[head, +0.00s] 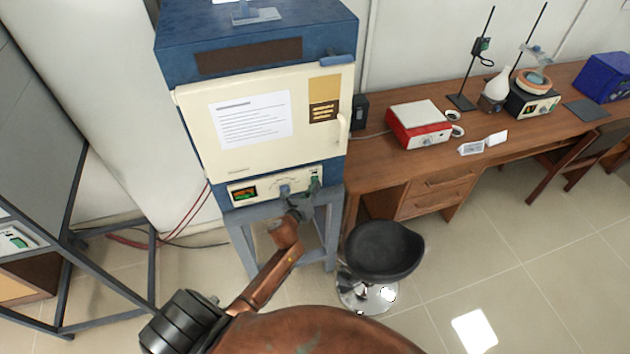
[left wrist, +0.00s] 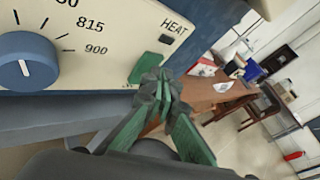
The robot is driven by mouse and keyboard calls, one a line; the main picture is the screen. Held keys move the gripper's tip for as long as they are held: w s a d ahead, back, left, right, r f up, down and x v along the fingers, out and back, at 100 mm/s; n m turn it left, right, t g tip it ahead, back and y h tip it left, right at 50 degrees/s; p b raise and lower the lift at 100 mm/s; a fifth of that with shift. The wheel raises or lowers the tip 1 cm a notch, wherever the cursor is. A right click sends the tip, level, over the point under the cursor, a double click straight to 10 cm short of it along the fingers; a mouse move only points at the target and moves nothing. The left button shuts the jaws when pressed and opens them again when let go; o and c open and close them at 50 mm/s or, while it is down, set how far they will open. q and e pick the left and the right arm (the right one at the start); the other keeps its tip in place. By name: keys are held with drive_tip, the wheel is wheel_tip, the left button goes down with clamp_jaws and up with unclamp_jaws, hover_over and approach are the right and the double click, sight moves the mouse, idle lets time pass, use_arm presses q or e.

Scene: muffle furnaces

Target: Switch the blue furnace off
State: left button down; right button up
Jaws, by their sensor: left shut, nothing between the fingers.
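The blue furnace (head: 255,45) stands on a grey-blue stand, with its cream door (head: 205,130) shut. Its control panel (head: 240,184) has a lit display (head: 244,194) and a blue knob (head: 285,190), large in the left wrist view (left wrist: 27,62). Right of the knob, under the word HEAT, are a small dark indicator (left wrist: 165,39) and a green switch (left wrist: 147,69). My left gripper (head: 314,184) is shut and empty at the panel's right end. In the left wrist view its fingertips (left wrist: 160,90) overlap the switch's lower edge; I cannot tell whether they touch it. My right gripper is not in view.
A black stool (head: 383,250) stands right of the furnace stand. A wooden desk (head: 380,170) with a red-and-white device (head: 419,124) and lab ware runs along the wall. A grey frame (head: 100,275) with another unit is at left. The floor at lower right is clear.

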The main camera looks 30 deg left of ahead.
use_arm(q)
drive_tip(key=shift+s+d, duration=0.35)
drive_tip(key=shift+d, duration=0.05)
drive_tip(key=shift+f, duration=0.1)
drive_tip(key=shift+s+d+f, duration=0.15)
drive_tip(key=shift+s+d, duration=0.65)
drive_tip(key=shift+d, duration=0.15)
drive_tip(key=shift+s+d+f, duration=0.1)
drive_tip(key=shift+s+d, duration=0.7)
drive_tip(key=shift+d, duration=0.15)
